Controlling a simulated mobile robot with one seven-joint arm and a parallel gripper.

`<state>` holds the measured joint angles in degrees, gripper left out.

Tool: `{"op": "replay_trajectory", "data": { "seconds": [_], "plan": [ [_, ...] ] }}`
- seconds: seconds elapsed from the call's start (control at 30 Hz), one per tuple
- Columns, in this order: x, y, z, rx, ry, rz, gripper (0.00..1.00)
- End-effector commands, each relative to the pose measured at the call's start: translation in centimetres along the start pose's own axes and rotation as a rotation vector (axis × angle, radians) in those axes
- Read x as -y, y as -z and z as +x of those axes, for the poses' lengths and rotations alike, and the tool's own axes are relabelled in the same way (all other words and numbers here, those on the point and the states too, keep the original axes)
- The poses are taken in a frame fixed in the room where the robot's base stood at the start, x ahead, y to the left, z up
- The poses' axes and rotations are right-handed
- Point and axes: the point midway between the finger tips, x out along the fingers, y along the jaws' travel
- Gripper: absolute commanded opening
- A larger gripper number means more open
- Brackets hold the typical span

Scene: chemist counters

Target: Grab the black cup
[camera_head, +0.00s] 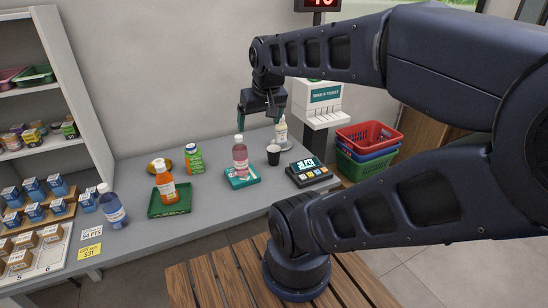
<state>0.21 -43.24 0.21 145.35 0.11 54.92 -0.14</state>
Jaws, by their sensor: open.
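The black cup (273,155) stands upright on the grey counter, right of the pink bottle and left of the card terminal. It has a pale rim and looks small. My gripper (258,122) is open and points down above the counter, up and to the left of the cup in the picture. It is apart from the cup, and nothing shows between its fingers. The gap in depth between them is hard to tell.
The pink bottle (240,156) stands on a teal box (242,178) left of the cup. A clear pump bottle (281,132) is close behind the cup. The card terminal (308,172) is to its right. An orange bottle (165,182) stands on a green tray (170,212).

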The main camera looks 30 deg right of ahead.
Motion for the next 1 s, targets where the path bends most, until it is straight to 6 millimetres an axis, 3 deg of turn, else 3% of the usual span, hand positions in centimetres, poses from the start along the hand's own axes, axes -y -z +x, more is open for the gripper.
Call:
{"op": "replay_trajectory", "data": {
  "seconds": [0.2, 0.37, 0.77, 1.0],
  "plan": [
    [-0.1, 0.2, 0.1, 0.003, -0.007, -0.012, 0.89],
    [-1.1, 1.9, 1.3, 0.028, -0.058, -0.104, 0.89],
    [-5.4, 8.3, 7.0, 0.170, -0.217, -0.556, 0.89],
    [-8.1, 11.7, 11.4, 0.271, -0.253, -0.846, 0.89]
  ]
}}
